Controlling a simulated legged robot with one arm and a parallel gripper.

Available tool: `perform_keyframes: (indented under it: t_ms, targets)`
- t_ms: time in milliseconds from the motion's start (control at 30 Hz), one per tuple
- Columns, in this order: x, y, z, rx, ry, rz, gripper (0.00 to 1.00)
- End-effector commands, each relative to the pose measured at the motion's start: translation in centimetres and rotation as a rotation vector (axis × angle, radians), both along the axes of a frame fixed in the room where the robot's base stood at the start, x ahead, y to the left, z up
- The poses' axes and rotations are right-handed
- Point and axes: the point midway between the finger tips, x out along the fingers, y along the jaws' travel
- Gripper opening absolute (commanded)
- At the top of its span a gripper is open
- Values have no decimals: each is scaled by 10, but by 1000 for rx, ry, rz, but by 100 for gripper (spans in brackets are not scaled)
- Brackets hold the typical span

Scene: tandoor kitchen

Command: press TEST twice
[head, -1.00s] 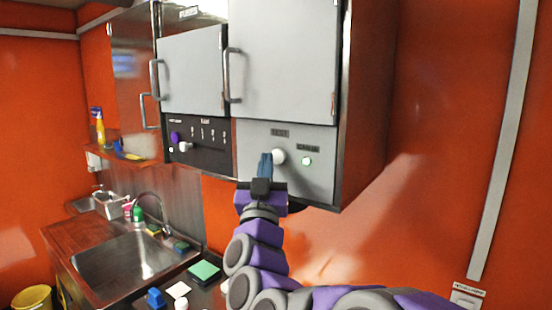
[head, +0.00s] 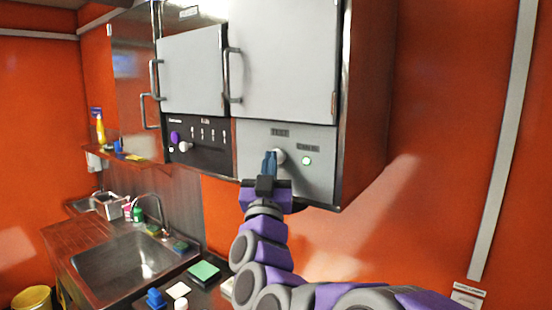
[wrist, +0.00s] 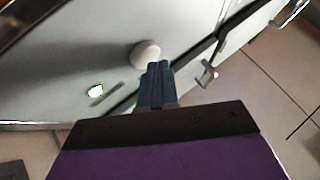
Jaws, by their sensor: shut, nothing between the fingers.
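The white round TEST button (head: 280,157) sits on the light grey panel (head: 312,178) under the right-hand cabinet, below a dark label (head: 280,132) that reads TEST. My gripper (head: 269,160) is shut and empty, its blue fingers pointing up at the button and covering its left part. In the wrist view the button (wrist: 145,54) stands just beyond the tip of the shut fingers (wrist: 157,76). I cannot tell whether they touch. A lit green lamp (head: 306,161) is right of the button and also shows in the wrist view (wrist: 95,91).
A black control panel (head: 212,160) with a purple knob (head: 175,137) and small switches lies left of the grey panel. Cabinet doors with handles are above. A sink (head: 125,262) and counter with sponges stand below left.

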Motion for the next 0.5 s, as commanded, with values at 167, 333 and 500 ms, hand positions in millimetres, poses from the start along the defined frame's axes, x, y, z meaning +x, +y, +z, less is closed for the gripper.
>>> perform_keyframes:
  t_ms: [167, 333, 500]
  targets:
    - [2, -1, 0, 0, 0, 0, 0]
    - [3, -3, 0, 1, 0, -1, 0]
    - [5, -4, 0, 1, 0, -1, 0]
